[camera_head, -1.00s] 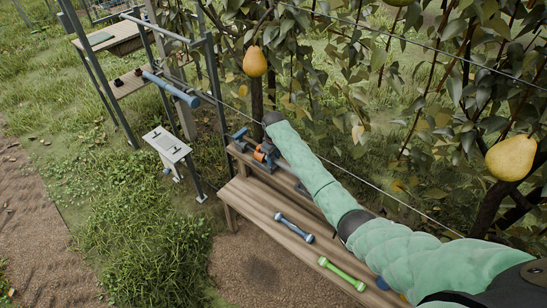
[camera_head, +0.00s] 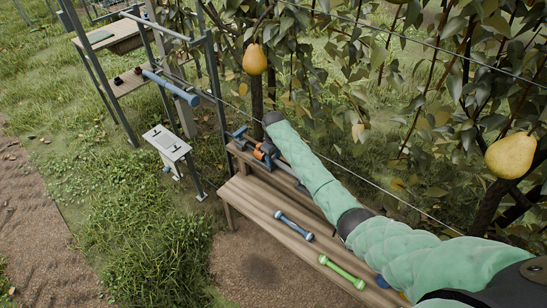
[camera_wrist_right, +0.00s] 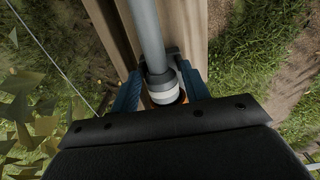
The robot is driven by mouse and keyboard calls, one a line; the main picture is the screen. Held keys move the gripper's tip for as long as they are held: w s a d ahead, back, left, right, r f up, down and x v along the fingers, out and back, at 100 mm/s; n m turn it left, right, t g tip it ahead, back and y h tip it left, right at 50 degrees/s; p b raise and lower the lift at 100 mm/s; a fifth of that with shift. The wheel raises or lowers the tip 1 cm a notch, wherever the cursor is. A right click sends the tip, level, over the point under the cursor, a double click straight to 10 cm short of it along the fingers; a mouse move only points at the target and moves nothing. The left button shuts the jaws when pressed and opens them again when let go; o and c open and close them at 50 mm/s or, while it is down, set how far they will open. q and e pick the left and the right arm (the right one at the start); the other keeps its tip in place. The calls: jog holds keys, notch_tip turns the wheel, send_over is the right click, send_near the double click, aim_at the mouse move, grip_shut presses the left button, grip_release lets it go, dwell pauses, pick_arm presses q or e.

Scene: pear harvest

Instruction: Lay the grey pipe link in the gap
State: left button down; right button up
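A straight grey pipe with a pale collar (camera_wrist_right: 160,88) lies along a plank in the right wrist view; I take it as the grey pipe link. My right gripper (camera_wrist_right: 160,74) has its blue fingers on both sides of the pipe near the collar. Whether they press on it I cannot tell. In the head view my right gripper (camera_head: 262,152) is low over the bench's rear shelf, and my arm hides most of the pipe. A blue pipe (camera_head: 172,88) ends in the air at the grey frame; which gap is meant is unclear. My left gripper is out of view.
The wooden bench (camera_head: 240,193) carries a blue dumbbell-shaped piece (camera_head: 293,226) and a green one (camera_head: 342,272). A small pale stand (camera_head: 166,141) is left of it. Pears (camera_head: 255,60), branches and a wire crowd the right. Grass lies open at lower left.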

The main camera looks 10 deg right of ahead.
jog(key=shift+o, duration=0.7)
jog(key=shift+f, duration=0.15)
jog(key=shift+s, duration=0.1)
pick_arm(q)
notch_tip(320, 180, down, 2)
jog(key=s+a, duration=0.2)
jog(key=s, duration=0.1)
pick_arm(e)
jog(key=shift+r+b, duration=0.35)
jog(key=shift+r, duration=0.1)
notch_tip(320, 180, up, 4)
jog(key=shift+r+b, duration=0.25)
jog(key=shift+b, duration=0.5)
jog(key=shift+r, duration=0.9)
jog(key=shift+r+b, duration=0.3)
jog(key=shift+r, duration=0.15)
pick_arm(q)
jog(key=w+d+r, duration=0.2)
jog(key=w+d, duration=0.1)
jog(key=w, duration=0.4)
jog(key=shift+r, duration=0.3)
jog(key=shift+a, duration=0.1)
pick_arm(e)
jog(key=shift+f, duration=0.1)
